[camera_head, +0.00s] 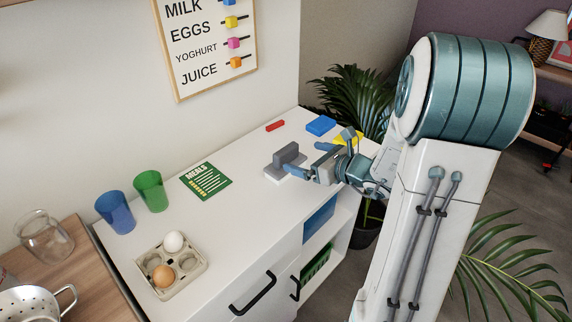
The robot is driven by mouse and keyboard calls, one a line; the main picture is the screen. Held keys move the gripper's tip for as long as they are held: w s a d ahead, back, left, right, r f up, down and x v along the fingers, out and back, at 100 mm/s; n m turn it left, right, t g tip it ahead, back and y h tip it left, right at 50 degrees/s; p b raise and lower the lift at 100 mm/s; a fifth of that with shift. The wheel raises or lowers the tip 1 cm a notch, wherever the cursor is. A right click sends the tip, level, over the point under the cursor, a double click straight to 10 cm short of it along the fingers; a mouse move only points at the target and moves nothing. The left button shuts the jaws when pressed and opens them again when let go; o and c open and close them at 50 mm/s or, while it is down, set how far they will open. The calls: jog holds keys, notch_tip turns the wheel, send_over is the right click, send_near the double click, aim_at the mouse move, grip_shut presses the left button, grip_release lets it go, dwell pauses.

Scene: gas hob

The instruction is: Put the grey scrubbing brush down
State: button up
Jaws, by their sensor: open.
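The grey scrubbing brush (286,155) stands on the white counter (235,215), with its raised grey handle on top and a pale base below. It appears to rest on the counter or on a thin pale piece there; I cannot tell which. My gripper (307,160) is just to the right of the brush, with blue fingertips spread apart. It is open. The near finger reaches close to the brush; I cannot tell if it touches.
A red marker (275,126), a blue block (321,125) and a yellow item (347,136) lie behind. A green booklet (206,182), blue cup (116,213), green cup (151,191) and egg tray (190,275) are to the left. The counter's front middle is clear.

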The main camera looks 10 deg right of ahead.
aim_at(282, 150)
jog(key=x, duration=1)
jog(key=shift+a, duration=0.1)
jog(key=c, duration=1.1)
